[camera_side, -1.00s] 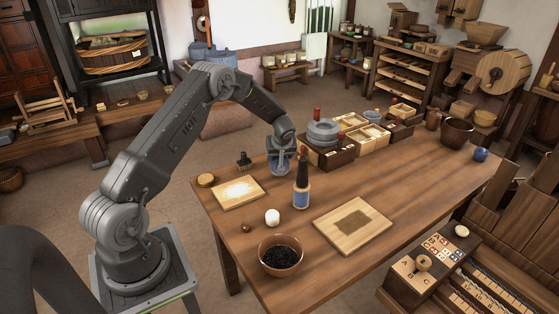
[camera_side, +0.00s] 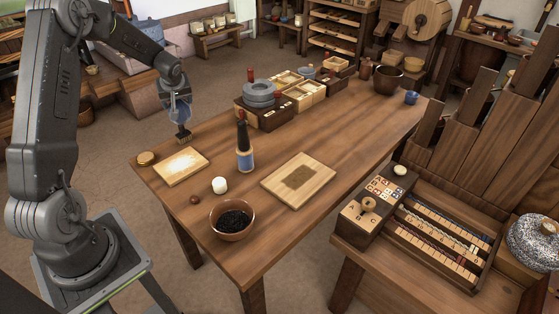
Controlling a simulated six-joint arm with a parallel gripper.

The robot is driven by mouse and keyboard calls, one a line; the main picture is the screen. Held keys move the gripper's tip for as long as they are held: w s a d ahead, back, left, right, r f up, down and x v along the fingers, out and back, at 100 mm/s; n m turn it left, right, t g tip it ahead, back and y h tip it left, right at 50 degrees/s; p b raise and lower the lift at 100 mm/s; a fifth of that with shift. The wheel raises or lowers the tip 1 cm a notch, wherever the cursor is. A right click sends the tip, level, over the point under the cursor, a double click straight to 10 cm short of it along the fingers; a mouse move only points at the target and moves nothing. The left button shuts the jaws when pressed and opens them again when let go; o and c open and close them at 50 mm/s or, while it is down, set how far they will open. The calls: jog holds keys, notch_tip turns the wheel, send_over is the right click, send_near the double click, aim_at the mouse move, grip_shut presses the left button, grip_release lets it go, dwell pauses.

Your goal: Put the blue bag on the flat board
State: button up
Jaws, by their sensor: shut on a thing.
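My gripper (camera_side: 177,97) is at the far left corner of the table, shut on the blue bag (camera_side: 179,110). The bag hangs just above and behind a small dark brush (camera_side: 184,136); the jaws partly hide it. A flat board (camera_side: 318,171) with a dark square patch lies at the table's middle, with nothing standing on it. A smaller board (camera_side: 171,178) with a pale patch lies at the left, in front of the brush. The bag is apart from both boards.
A tall dark bottle (camera_side: 245,157) with a blue band stands between the boards. A white cylinder (camera_side: 220,185), a brown ball (camera_side: 195,200) and a bowl of dark grains (camera_side: 231,229) are in front. A grey quern (camera_side: 260,96) and boxes line the back edge.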

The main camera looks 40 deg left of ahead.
notch_tip(320, 180, up, 10)
jog(key=shift+r, duration=0.1)
jog(key=w+d+m+t+h, duration=0.1)
jog(key=w+d+m, duration=0.2)
jog(key=d, duration=0.6)
jog(key=w+d+m+t+h, duration=0.1)
jog(key=w+d+m, duration=0.1)
jog(key=w+d, duration=0.5)
jog(key=shift+w+d+m, duration=0.4)
jog(key=shift+d, duration=0.8)
jog(key=w+d+m+h, duration=0.1)
jog(key=d+m, duration=0.1)
jog(key=d, duration=0.4)
jog(key=w+d+m+t, duration=0.1)
jog(key=d+m, duration=0.1)
jog(key=d, duration=0.5)
jog(key=w+d+m+h, duration=0.1)
jog(key=d, duration=0.6)
jog(key=shift+d+m+t+h, duration=0.25)
jog(key=shift+m+t+h, duration=0.05)
jog(key=shift+m+t, duration=0.1)
send_over(294, 180)
notch_tip(294, 180, down, 17)
jog(key=shift+d+f, duration=0.1)
jog(key=shift+f, duration=1.9)
jog(key=shift+f, duration=0.1)
jog(key=o, duration=1.1)
jog(key=shift+f, duration=0.1)
